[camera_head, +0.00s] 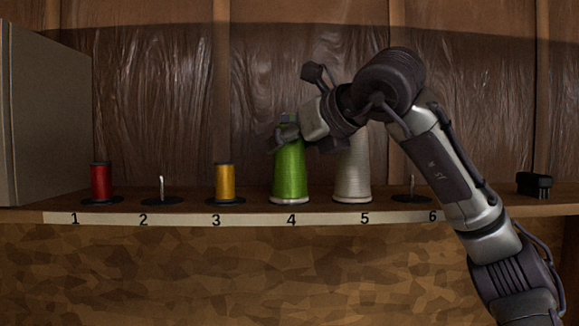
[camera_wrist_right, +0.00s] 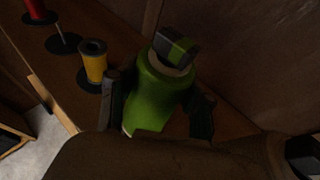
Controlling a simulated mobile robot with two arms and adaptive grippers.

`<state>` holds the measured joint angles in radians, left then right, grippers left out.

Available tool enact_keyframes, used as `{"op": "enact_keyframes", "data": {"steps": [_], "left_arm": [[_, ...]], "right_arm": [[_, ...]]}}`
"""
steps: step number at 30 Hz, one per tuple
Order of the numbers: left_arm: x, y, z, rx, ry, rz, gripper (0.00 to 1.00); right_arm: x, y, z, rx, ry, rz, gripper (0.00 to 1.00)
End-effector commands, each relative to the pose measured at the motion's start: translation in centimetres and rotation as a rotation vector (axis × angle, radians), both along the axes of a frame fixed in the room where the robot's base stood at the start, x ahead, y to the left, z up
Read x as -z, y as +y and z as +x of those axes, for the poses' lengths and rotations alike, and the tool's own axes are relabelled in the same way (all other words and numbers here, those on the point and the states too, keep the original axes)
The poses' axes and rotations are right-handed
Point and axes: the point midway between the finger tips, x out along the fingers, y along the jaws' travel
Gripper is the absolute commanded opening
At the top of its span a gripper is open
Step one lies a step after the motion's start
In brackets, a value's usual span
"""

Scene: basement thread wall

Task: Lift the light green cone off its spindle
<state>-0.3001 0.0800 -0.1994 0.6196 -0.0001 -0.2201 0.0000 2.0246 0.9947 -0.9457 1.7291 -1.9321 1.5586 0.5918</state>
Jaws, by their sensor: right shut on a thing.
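The light green cone (camera_head: 290,175) stands upright at position 4 on the shelf. My right gripper (camera_head: 289,138) is shut around its upper part, coming in from the right. In the right wrist view the green cone (camera_wrist_right: 160,92) sits between the two fingers of the gripper (camera_wrist_right: 158,108), one on each side. The spindle inside the cone is hidden. The cone's base appears at shelf level; I cannot tell whether there is a small gap under it. My left gripper does not show.
A white cone (camera_head: 352,170) stands close on the right at 5, partly behind my arm. A yellow spool (camera_head: 225,181) is at 3 and a red spool (camera_head: 101,182) at 1. Bare spindles stand at 2 (camera_head: 162,190) and 6 (camera_head: 411,188). A black brush-like object (camera_head: 534,185) lies at right.

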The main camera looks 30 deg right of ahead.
Motion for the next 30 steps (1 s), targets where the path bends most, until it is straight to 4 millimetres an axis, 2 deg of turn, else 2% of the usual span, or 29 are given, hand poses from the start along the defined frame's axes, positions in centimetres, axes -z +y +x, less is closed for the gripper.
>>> {"op": "enact_keyframes", "data": {"steps": [7,11,14,24,30], "left_arm": [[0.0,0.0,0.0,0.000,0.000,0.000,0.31],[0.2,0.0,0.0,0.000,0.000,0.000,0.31],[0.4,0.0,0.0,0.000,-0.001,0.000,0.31],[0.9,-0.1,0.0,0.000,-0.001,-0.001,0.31],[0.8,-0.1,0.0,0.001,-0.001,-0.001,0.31]], "right_arm": [[-0.1,0.0,0.0,0.000,0.000,-0.001,0.10],[-0.8,0.0,0.0,0.000,-0.002,0.001,0.10],[-1.9,0.1,0.0,-0.001,-0.002,0.001,0.10],[-7.7,0.1,-0.1,-0.002,-0.002,0.002,0.10],[-9.7,0.0,0.0,0.000,0.000,0.000,0.10]]}}
